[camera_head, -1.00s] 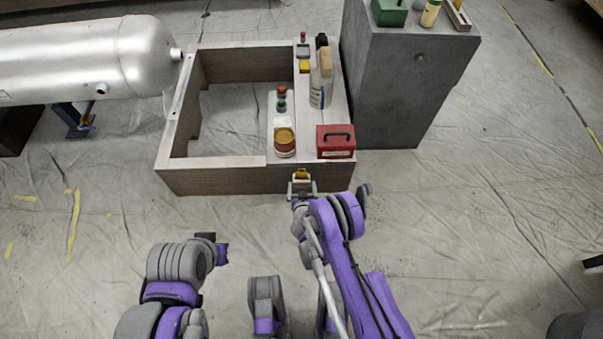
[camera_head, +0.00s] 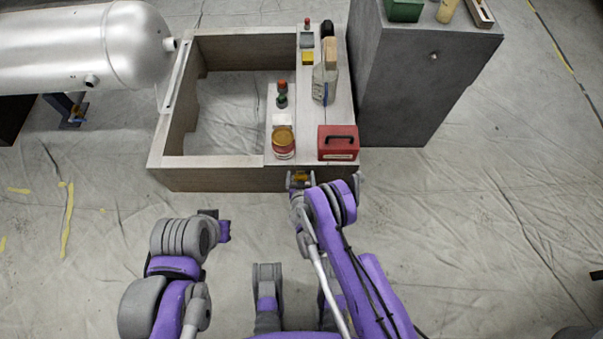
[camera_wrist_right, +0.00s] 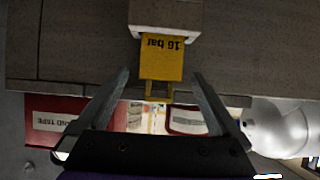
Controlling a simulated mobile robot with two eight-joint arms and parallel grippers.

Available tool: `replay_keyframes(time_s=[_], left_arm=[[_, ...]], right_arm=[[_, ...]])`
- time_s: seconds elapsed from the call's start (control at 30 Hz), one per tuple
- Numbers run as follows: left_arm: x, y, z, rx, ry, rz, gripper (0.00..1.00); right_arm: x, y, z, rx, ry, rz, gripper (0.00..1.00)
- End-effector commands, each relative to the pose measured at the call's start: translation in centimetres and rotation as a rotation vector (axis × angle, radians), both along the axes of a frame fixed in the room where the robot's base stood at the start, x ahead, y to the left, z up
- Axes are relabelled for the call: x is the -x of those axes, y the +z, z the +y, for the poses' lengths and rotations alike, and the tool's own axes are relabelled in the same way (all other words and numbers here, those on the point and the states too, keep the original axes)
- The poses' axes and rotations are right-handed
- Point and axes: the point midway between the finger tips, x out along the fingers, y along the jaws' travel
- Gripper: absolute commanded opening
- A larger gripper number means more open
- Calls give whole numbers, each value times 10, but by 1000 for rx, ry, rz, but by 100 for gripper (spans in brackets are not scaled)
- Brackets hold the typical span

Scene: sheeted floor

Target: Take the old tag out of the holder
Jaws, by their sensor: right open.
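The old tag (camera_wrist_right: 161,60) is a yellow plate reading "16 bar", upside down in the right wrist view, with a narrow looped tab at its lower end. It sits in a pale holder (camera_wrist_right: 164,18) on the front wall of the wooden frame. In the head view the tag (camera_head: 300,177) shows small at that wall. My right gripper (camera_wrist_right: 162,78) is open, its fingers on either side of the tag's tab, apart from it; it also shows in the head view (camera_head: 300,182). My left gripper (camera_head: 223,230) is low at the left, its jaws unclear.
A grey cabinet (camera_head: 410,95) stands at right and a silver tank (camera_head: 70,50) at left.

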Motion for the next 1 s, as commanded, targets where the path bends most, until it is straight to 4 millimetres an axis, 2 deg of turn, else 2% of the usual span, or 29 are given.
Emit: replay_keyframes(time_s=[0.1,0.5,0.6,0.87,1.0], left_arm=[[0,0,0,0,0,0,0],[0,0,0,0,0,0,0],[0,0,0,0,0,0,0],[1,3,0,0,0,0,0],[3,15,0,0,0,-3,0]], right_arm=[[0,0,0,0,0,0,98],[0,0,0,0,0,0,26],[0,0,0,0,0,0,11],[0,5,0,0,0,0,11],[0,27,0,1,0,-1,11]])
